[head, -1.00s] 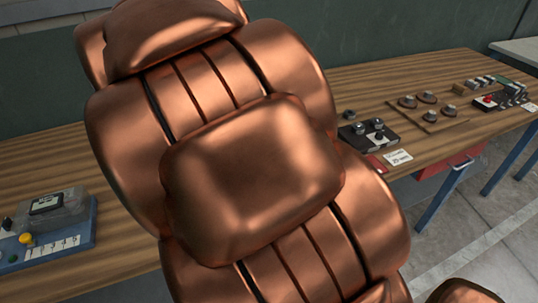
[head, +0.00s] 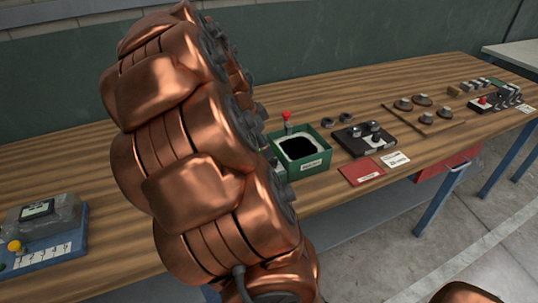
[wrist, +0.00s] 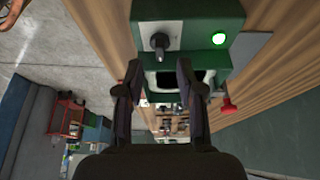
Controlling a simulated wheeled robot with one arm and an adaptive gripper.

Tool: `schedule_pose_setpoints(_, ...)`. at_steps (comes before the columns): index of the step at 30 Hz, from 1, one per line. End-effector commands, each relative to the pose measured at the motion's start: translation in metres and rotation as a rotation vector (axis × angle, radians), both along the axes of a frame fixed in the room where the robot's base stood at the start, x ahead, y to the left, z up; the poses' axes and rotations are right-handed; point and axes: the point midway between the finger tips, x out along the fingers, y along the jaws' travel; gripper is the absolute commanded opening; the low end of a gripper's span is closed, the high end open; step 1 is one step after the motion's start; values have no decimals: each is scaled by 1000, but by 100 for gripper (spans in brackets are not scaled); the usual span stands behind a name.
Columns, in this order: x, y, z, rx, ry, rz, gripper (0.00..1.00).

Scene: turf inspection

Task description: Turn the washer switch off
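In the wrist view a dark toggle switch (wrist: 160,44) stands on a pale plate on a green panel, and I take it to be the washer switch. My gripper (wrist: 158,70) is open and empty. Its two dark fingers are apart, with the tips just below the switch in the picture. I cannot tell whether they touch the panel. In the head view my copper arm hides the gripper and the switch.
A green box (head: 311,171) with a dark opening stands beside my arm on the wooden bench (head: 410,95). A red knob (head: 286,115) rises behind it. A black control box (head: 350,144) and a red card (head: 361,172) lie to its right. A blue device (head: 45,255) sits far left.

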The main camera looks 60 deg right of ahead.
Motion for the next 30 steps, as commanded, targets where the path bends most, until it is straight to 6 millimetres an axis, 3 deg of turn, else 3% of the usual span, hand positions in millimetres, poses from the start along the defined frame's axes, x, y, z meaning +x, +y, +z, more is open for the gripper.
schedule_pose_setpoints(9,-8,-12,-34,1,1,1,38)
schedule_pose_setpoints(21,-10,-14,-41,0,0,1,38)
schedule_pose_setpoints(30,-10,-14,-41,0,0,1,6)
